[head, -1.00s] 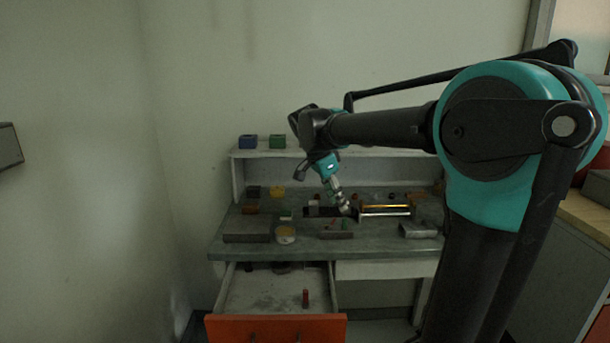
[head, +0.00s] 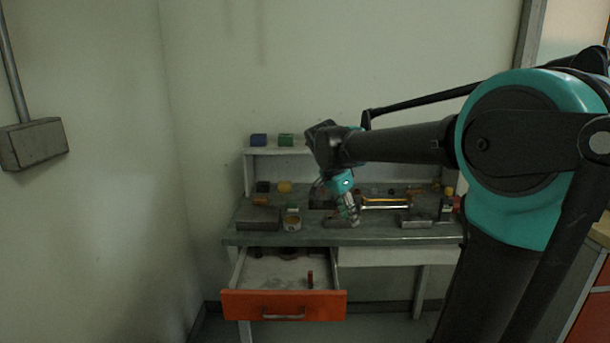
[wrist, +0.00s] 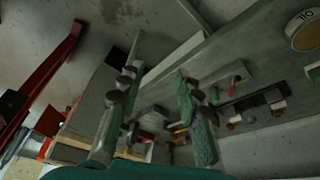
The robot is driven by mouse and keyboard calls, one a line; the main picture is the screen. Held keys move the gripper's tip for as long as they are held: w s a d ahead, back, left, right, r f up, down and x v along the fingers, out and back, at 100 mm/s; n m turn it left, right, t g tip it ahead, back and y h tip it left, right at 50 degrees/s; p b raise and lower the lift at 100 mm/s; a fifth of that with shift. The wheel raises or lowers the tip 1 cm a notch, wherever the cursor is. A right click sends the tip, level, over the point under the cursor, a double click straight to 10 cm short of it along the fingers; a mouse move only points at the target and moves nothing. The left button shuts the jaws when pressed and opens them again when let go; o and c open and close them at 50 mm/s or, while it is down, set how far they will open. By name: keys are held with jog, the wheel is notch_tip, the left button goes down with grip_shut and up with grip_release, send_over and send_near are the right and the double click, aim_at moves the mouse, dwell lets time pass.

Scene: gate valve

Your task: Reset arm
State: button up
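My arm reaches from the right side of the head view toward the workbench (head: 385,238), bent down at the wrist. My gripper (head: 350,211) points downward in front of or over the bench top; I cannot tell the exact gap. In the wrist view my gripper (wrist: 158,68) has its two green fingers spread apart, with nothing held between them. The bench with small parts shows behind the fingers.
The bench's drawer (head: 283,305) is pulled out, with a small red piece (head: 310,279) inside. A blue block (head: 259,140) and a green block (head: 286,140) sit on the shelf. A grey box (head: 35,143) hangs on the left wall. Floor shows below the bench.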

jog(key=s+d+f+n+t+y, duration=0.1)
jog(key=s+d+f+n, duration=0.2)
jog(key=s+f+n, duration=0.3)
jog(key=s+d+f+n+t+y, duration=0.1)
jog(key=s+d+f+n, duration=0.3)
jog(key=s+f, duration=0.8)
notch_tip(320, 180, down, 4)
jog(key=shift+s+r+n+y, duration=0.1)
jog(key=shift+s+n+y, duration=0.3)
jog(key=shift+n+y, duration=0.55)
jog(key=shift+c, duration=0.3)
